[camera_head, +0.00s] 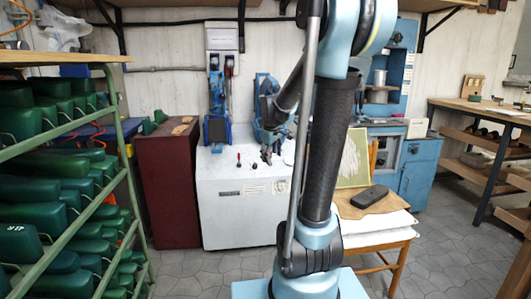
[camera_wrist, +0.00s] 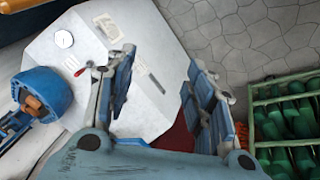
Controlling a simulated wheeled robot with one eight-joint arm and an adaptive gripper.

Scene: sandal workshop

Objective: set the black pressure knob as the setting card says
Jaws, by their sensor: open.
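The white press cabinet (camera_head: 225,215) stands at the back wall and fills the upper middle of the wrist view (camera_wrist: 140,110). My gripper (camera_head: 268,153) is over the cabinet top, open and empty. In the wrist view its fingers (camera_wrist: 160,62) are spread, apart from the black knob.
A round white gauge (camera_wrist: 64,39) is near the knobs. Blue press parts (camera_head: 217,125) rise from the cabinet. A dark red cabinet (camera_head: 168,185) stands left, a green rack of lasts (camera_head: 110,190) nearer. A wooden table (camera_head: 385,236) stands right. Grey floor (camera_head: 185,270) is open in front.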

